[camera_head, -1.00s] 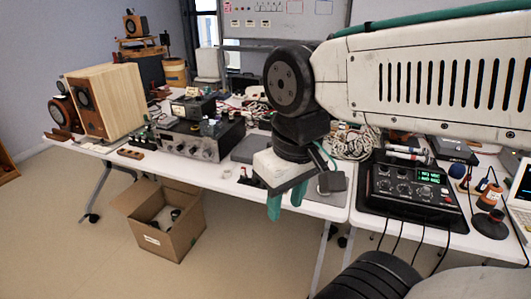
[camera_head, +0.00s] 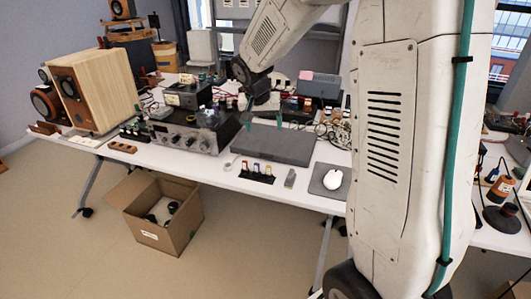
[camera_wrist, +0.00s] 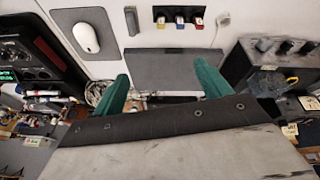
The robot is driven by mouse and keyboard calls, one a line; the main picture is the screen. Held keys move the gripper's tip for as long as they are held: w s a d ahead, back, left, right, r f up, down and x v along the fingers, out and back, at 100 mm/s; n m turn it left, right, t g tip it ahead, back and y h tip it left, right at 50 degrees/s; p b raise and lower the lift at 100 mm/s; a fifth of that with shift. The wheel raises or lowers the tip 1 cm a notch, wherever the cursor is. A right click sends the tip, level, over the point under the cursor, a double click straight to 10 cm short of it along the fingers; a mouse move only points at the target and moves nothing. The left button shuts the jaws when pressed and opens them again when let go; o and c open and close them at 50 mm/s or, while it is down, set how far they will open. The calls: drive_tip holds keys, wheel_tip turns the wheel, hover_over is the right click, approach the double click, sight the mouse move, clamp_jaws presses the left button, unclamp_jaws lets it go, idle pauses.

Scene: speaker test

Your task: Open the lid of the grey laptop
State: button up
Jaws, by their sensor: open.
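The grey laptop (camera_head: 275,146) lies flat on the white table with its lid closed. It also shows in the wrist view (camera_wrist: 172,68), ahead of the fingers. My gripper (camera_head: 263,122) has its green fingers apart, with nothing between them. In the head view it is at the laptop's far edge, with the fingertips pointing down. The wrist view shows the fingers (camera_wrist: 160,80) at either side of the laptop's near edge in that picture. I cannot tell whether they touch it.
A mouse (camera_head: 333,180) on a dark pad lies right of the laptop. Small coloured connectors (camera_head: 257,171) stand in front. A silver amplifier (camera_head: 178,135) is close on the left. Cables and electronics (camera_head: 325,120) crowd the back. An open cardboard box (camera_head: 160,215) is on the floor.

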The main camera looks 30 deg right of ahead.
sight(266, 155)
drive_tip(key=w+d+f+m, duration=0.1)
drive_tip(key=w+d+f, duration=0.2)
drive_tip(key=f, duration=0.4)
drive_tip(key=w+d+f, duration=0.2)
drive_tip(key=w+f, duration=0.3)
drive_tip(key=f, duration=0.2)
drive_tip(key=w+d+f+m, duration=0.1)
drive_tip(key=w+d+f, duration=0.2)
drive_tip(key=f, duration=0.4)
drive_tip(key=shift+w+d+m, duration=0.3)
drive_tip(key=shift+w+d, duration=0.05)
drive_tip(key=shift+w, duration=0.3)
